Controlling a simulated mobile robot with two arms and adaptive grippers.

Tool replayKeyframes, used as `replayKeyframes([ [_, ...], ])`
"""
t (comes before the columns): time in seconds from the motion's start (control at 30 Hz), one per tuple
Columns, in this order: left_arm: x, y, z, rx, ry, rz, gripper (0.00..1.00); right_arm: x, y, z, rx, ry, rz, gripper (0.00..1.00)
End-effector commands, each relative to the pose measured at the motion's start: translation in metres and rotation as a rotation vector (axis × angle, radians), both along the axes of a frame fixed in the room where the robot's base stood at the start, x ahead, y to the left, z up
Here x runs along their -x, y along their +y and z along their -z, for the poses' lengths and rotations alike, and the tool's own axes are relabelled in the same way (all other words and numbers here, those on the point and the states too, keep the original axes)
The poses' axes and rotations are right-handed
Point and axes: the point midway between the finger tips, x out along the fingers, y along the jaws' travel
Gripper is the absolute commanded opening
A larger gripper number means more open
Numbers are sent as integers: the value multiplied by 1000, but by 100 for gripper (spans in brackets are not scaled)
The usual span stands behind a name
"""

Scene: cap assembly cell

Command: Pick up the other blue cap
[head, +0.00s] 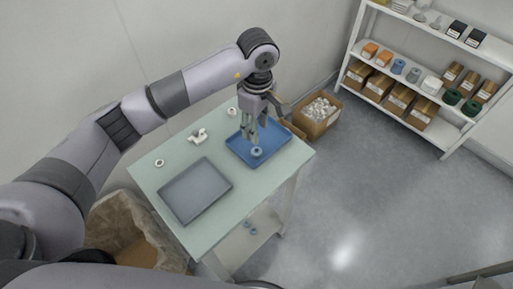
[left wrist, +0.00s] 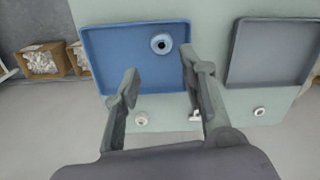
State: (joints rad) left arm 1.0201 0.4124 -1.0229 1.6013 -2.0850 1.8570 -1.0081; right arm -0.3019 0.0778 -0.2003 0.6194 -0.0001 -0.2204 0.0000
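A blue cap (head: 257,152), round with a dark centre hole, lies in the blue tray (head: 238,146) on the table. It also shows in the left wrist view (left wrist: 161,44), near one side of the blue tray (left wrist: 110,50). My left gripper (head: 254,137) points down over the blue tray, close to the cap. In the left wrist view its two fingers (left wrist: 160,70) are spread apart with nothing between them; the cap lies beyond the fingertips. My right gripper is in neither view.
An empty grey tray (head: 195,190) lies beside the blue one. White parts (head: 198,136) and a white ring (head: 159,163) stand along the table's back edge. Small blue round pieces (head: 250,228) lie on the lower shelf. A box of white parts (head: 317,112) stands beyond the table.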

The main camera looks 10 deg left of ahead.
Motion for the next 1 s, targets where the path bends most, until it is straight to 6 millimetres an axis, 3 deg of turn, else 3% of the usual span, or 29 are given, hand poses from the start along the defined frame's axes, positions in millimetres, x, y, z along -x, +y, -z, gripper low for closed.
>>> replayKeyframes([
  [0.13, 1, -1, 25, 2, 4, 0, 38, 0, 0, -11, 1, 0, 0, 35],
  [0.43, 2, -1, 48, 4, 4, 1, 38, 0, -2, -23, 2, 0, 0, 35],
  [0.57, 5, 1, 67, 3, 7, -1, 38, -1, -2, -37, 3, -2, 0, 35],
  [0.7, 3, 1, 86, 5, 2, 0, 38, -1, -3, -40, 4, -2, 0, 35],
  [1.0, 3, 1, 92, 4, -1, 0, 38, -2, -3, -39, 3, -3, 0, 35],
])
